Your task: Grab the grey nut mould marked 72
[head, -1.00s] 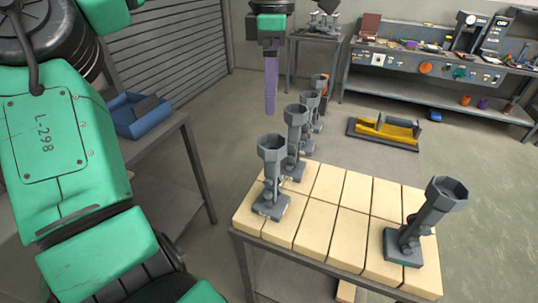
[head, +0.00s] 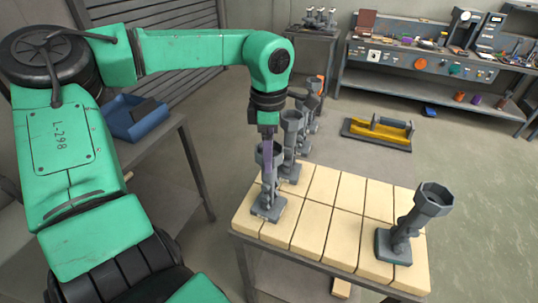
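Several grey nut moulds stand on a table with pale blocks. The nearest of the left row (head: 267,208) has a hexagonal cup on a stem with a square foot. Others stand behind it (head: 291,130). One more stands alone at the right (head: 402,235), its cup leaning right. No number 72 is legible on any of them. My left gripper (head: 268,168) points down at the nearest left mould, its fingers overlapping the cup and stem in the picture. I cannot tell whether they touch it or how far apart they are. My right gripper is not in view.
The pale-block tabletop (head: 320,215) is free between the left row and the right mould. A blue bin (head: 140,118) sits on a side table at left. A yellow and grey fixture (head: 378,133) lies behind. A workbench (head: 430,65) stands at the back right.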

